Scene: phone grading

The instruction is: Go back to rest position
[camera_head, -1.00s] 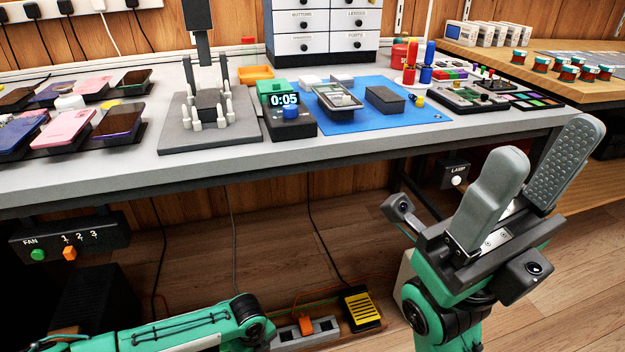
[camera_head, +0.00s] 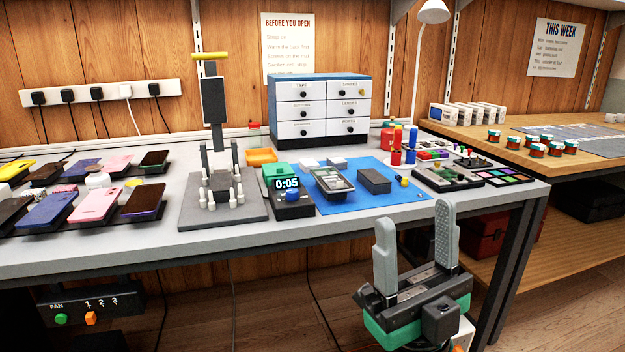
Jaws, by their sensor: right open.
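My right gripper (camera_head: 415,246) is at the lower right, in front of the workbench's front edge. Its two grey fingers point up and stand apart, with nothing between them. The fingertips overlap the bench's front edge in the picture. My left gripper and left arm are out of the picture.
The grey workbench (camera_head: 120,258) carries several phones at the left, a press-like stand (camera_head: 215,205), a timer (camera_head: 290,197) reading 0:05, a blue mat (camera_head: 362,203) with an opened phone (camera_head: 332,184), and a drawer cabinet (camera_head: 320,108). A wooden side table (camera_head: 470,131) stands at the right.

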